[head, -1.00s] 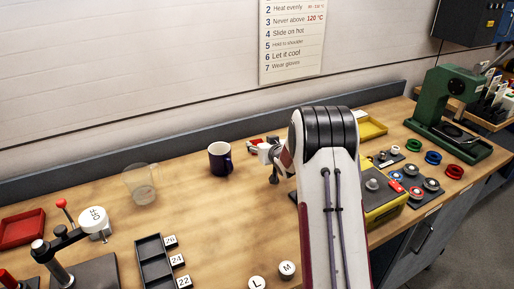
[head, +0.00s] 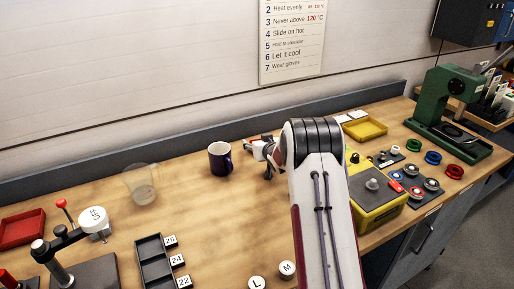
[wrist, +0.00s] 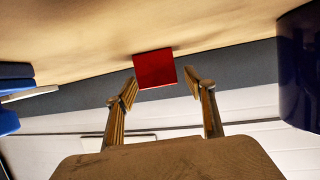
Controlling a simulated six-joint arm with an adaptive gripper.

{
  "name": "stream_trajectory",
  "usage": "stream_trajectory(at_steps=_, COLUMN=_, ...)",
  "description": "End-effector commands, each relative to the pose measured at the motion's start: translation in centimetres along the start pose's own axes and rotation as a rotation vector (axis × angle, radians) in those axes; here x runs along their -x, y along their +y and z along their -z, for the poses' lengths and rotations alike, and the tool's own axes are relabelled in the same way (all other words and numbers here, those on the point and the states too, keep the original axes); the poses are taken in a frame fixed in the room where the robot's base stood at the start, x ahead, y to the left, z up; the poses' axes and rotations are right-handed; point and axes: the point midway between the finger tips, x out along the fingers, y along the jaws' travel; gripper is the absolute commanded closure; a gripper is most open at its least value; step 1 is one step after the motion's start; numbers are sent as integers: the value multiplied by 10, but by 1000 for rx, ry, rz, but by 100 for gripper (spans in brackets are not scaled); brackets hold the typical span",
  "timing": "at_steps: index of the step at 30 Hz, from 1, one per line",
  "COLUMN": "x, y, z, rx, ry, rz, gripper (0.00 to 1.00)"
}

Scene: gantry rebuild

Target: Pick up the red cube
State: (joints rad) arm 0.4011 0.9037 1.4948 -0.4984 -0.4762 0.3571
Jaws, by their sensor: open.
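In the wrist view the red cube (wrist: 154,69) sits on the wooden bench top, near the grey strip along its back edge. My gripper (wrist: 161,82) is open, with one finger on each side of the cube's line and a gap showing on the right. The cube appears at or just beyond the fingertips; I cannot tell how far it is between them. In the head view my gripper (head: 262,154) is low over the bench, just right of the dark blue mug. I cannot make out the cube there; my gripper and arm seem to hide it.
The dark blue mug (head: 220,159) stands close left of my gripper; it shows at the right in the wrist view (wrist: 300,75). A clear glass (head: 141,184) is farther left. A yellow tray (head: 365,130) and a yellow box (head: 377,205) stand right of my arm.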

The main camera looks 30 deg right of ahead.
Motion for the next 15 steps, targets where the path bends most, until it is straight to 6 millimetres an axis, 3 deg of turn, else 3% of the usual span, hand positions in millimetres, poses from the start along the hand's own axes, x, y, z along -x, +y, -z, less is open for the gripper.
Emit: stream_trajectory(at_steps=15, x=-6, y=0, z=0, rx=0, ry=-1, rz=-1, gripper=46)
